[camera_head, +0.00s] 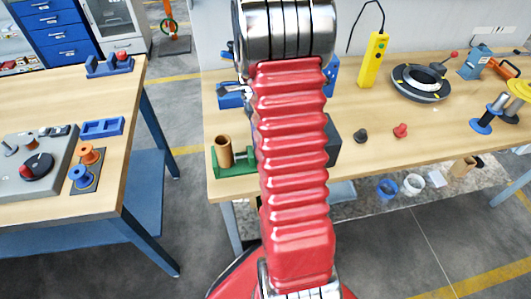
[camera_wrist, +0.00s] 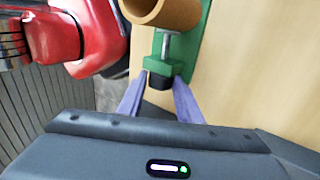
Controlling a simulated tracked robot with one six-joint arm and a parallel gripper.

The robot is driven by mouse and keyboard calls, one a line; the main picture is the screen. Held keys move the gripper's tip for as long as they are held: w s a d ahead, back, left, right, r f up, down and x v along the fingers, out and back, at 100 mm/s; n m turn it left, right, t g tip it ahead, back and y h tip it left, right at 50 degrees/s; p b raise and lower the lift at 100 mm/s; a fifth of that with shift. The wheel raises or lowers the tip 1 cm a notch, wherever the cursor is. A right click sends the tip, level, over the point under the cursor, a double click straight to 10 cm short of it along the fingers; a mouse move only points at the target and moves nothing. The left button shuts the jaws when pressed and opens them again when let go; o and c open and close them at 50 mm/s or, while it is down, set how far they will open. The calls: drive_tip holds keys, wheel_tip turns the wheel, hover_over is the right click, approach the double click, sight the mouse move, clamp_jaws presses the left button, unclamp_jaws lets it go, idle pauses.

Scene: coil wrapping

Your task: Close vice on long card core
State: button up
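The long card core (camera_head: 224,152) is a brown tube standing upright in the green vice (camera_head: 233,168) at the near left corner of the right-hand bench. In the wrist view, the core's open end (camera_wrist: 162,10) is at the top. Below it are the vice's metal screw and pad (camera_wrist: 167,42), the green block and a black knob (camera_wrist: 160,82). I cannot tell whether the pad touches the core. My gripper (camera_wrist: 161,77) has its two purple-grey fingers on either side of the knob. Whether they press on it is unclear. My red arm hides part of the vice's surroundings in the head view.
A yellow pendant (camera_head: 374,60), a black ring (camera_head: 420,83), a dark knob (camera_head: 360,135) and a red knob (camera_head: 401,130) are on the right bench. The left bench holds a grey panel (camera_head: 45,150) and spools (camera_head: 90,154). A floor gap separates the benches.

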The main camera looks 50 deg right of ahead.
drive_tip(key=shift+s+a+f, duration=0.2)
drive_tip(key=shift+s+f, duration=0.2)
drive_tip(key=shift+s, duration=0.05)
drive_tip(key=shift+s+a+r+t+h, duration=0.1)
drive_tip(key=shift+t+h, duration=0.4)
drive_tip(key=shift+t, duration=0.15)
drive_tip(key=shift+s+a+t+h, duration=0.1)
drive_tip(key=shift+t+h, duration=0.4)
drive_tip(key=shift+t, duration=0.15)
drive_tip(key=shift+r+t, duration=0.1)
drive_tip(key=shift+t, duration=0.2)
drive_tip(key=shift+h, duration=0.3)
drive_tip(key=shift+s+a+t+h, duration=0.15)
drive_tip(key=shift+t+h, duration=0.65)
drive_tip(key=shift+t, duration=0.5)
